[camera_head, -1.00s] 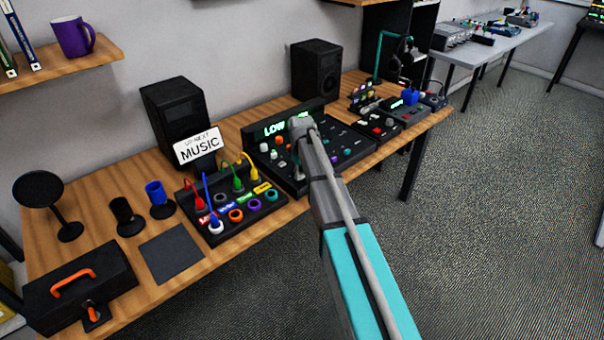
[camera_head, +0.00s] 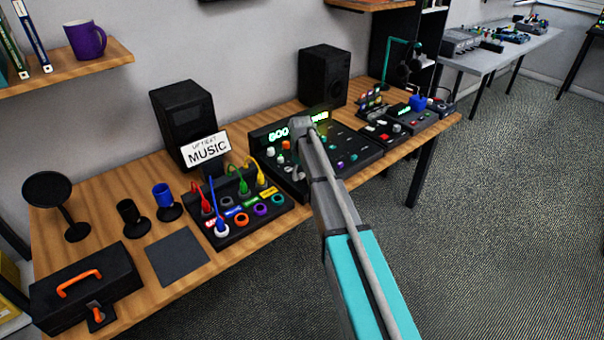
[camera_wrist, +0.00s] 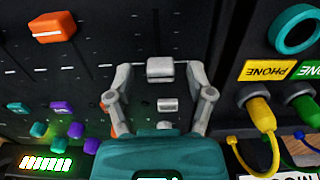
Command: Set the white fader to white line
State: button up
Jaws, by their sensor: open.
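The white fader cap (camera_wrist: 160,70) looks grey-white in the wrist view and sits on the dark mixer panel (camera_wrist: 85,60). A thin pale line (camera_wrist: 140,63) runs across the panel at the level of the cap's upper part. My gripper (camera_wrist: 160,75) is open, with one finger on each side of the cap and visible gaps between. A smaller whitish knob (camera_wrist: 167,103) lies below the cap in the picture. In the head view my arm's end hides the fader on the mixer (camera_head: 345,168).
An orange fader cap (camera_wrist: 53,27) is at upper left in the wrist view. A patch box (camera_head: 262,212) with yellow (camera_wrist: 262,118) and green plugs stands close beside the mixer. A black speaker (camera_head: 324,75) stands behind.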

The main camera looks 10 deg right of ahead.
jog(key=shift+s, duration=0.15)
jog(key=shift+s+d, duration=0.25)
jog(key=shift+s, duration=0.15)
jog(key=shift+s+d, duration=0.35)
jog(key=shift+s, duration=0.25)
jog(key=shift+s+d, duration=0.3)
jog(key=shift+s, duration=0.3)
jog(key=shift+w+r+p, duration=0.15)
jog(key=shift+r+p, duration=0.4)
jog(key=shift+r, duration=0.05)
notch_tip(320, 180, up, 13)
jog(key=p, duration=1.3)
jog(key=s+f+m+b, duration=0.5)
jog(key=s+f+b, duration=1.7)
jog(key=s, duration=0.4)
jog(key=shift+d, duration=0.25)
jog(key=shift+s+m, duration=0.15)
jog(key=shift+m, duration=0.15)
